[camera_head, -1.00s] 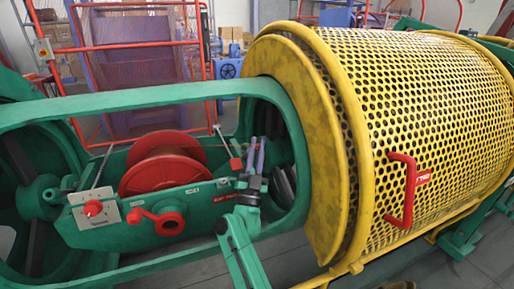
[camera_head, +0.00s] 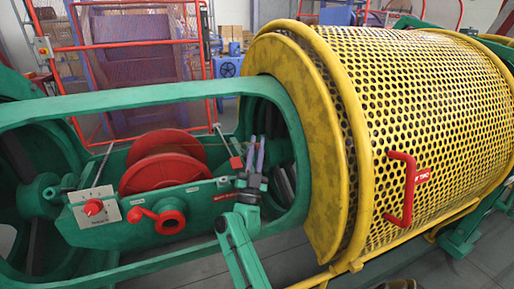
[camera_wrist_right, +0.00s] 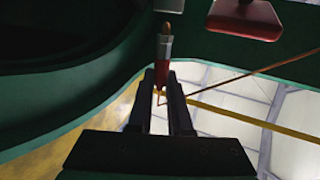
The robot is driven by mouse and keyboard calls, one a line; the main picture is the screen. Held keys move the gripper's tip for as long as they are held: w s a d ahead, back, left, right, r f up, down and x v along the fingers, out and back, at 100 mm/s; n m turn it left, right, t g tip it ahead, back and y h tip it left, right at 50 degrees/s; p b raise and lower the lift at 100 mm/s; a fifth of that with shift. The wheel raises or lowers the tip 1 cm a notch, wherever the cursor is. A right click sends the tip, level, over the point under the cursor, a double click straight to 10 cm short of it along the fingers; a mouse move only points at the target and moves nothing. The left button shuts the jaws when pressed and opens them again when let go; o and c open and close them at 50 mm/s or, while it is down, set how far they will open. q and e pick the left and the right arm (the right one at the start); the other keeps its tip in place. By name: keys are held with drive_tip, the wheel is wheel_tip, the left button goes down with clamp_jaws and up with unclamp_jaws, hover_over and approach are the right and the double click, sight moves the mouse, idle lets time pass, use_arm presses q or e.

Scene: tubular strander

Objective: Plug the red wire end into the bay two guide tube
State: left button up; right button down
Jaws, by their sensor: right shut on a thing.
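My right gripper (camera_head: 257,150) is at the right end of the green cradle, near the yellow guard. In the right wrist view, my right gripper (camera_wrist_right: 166,80) is shut on the red wire end (camera_wrist_right: 164,72). This has a red body, a grey collar and a copper-coloured tip pointing away from the gripper. A thin copper-coloured wire (camera_wrist_right: 245,77) shows to the right of the fingers. A red spool (camera_head: 165,163) sits in the cradle to the left of the gripper. I cannot make out the bay two guide tube in either view. My left gripper is not in view.
The green cradle frame (camera_head: 150,103) surrounds the spool and my right gripper. A red block (camera_head: 236,163) is just left of the gripper. The perforated yellow guard (camera_head: 440,110), with a red handle (camera_head: 403,190), fills the right side. A red crank (camera_head: 165,217) projects at the front.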

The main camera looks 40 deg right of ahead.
drive_tip(key=shift+w+d+f+b, duration=0.25)
drive_tip(key=shift+w+f+b, duration=0.4)
drive_tip(key=shift+b, duration=0.1)
drive_tip(key=c, duration=0.8)
unclamp_jaws()
drive_tip(key=shift+o, duration=0.2)
